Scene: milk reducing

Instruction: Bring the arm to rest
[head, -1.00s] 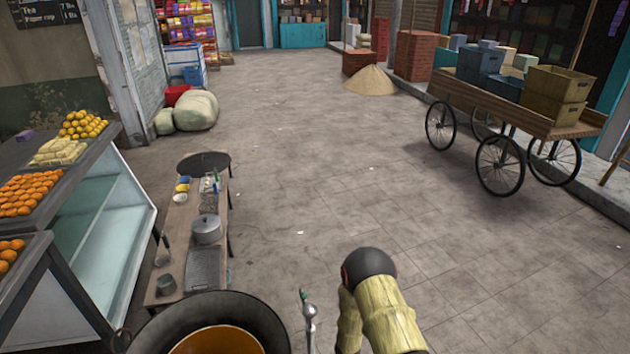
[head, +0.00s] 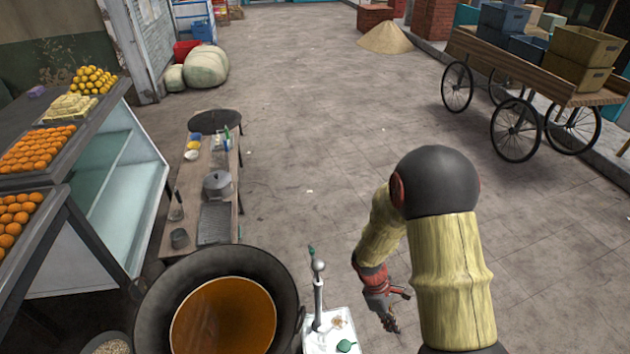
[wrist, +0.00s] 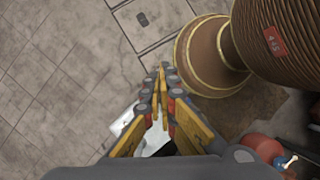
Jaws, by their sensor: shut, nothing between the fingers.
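My arm, with yellow ribbed sleeves and a dark round joint, is bent at the lower right of the head view. My gripper (head: 392,318) hangs low on the near side, to the right of a small white stand. In the wrist view my gripper (wrist: 160,78) points over the paved floor (wrist: 50,65), its yellow and grey fingers closed together and empty. No object is held.
A large dark pan (head: 155,305) of orange-brown liquid stands to the left of the small white stand (head: 335,325), which bears a metal post. A bench (head: 160,240) with a pot and a fruit counter (head: 50,215) are farther left. A wheeled cart (head: 480,50) stands at right. The middle floor is clear.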

